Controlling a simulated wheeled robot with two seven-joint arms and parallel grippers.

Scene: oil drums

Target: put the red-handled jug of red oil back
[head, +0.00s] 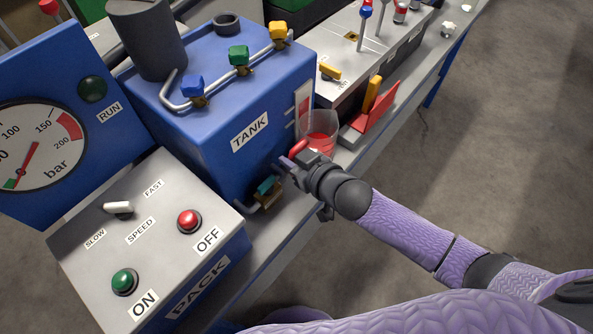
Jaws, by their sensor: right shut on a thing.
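The clear jug (322,125) with red oil in it stands upright beside the right face of the blue tank, at the bench's front part. Its red handle (298,148) points toward me. My right gripper (291,162) is shut on the handle; its fingers are partly hidden by the wrist. I cannot tell whether the jug's base touches the bench. My left gripper is not in view.
The blue tank (203,127) stands left of the jug, with a teal-handled tap (265,187) low on its front. A red bracket with a yellow lever (372,95) is close on the right. A control box (150,238) is at front left.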

